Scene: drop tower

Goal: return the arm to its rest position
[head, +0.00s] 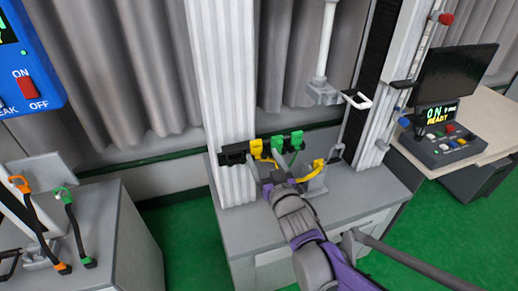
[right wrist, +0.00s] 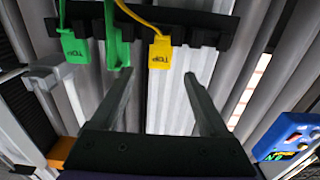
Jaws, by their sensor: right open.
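My right arm, purple and grey, reaches in from the bottom of the head view toward a black rack (head: 235,153) on a white ribbed column. Its gripper (head: 268,164) is just in front of the rack. In the right wrist view the gripper (right wrist: 156,78) is open, with nothing clasped between its fingers. A yellow TOP tag (right wrist: 160,52) and a green TOP tag (right wrist: 75,47) hang from the rack beyond the fingertips. Another green strap (right wrist: 114,45) hangs close to the left finger; I cannot tell whether they touch. My left gripper is not in view.
A grey cabinet (head: 240,240) stands under the arm. A yellow handle-like piece (head: 313,170) is close to the right of the gripper. A white vertical rod (head: 327,40) hangs above it. A control box (head: 440,145) is at right; orange and green cables (head: 75,225) are at left.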

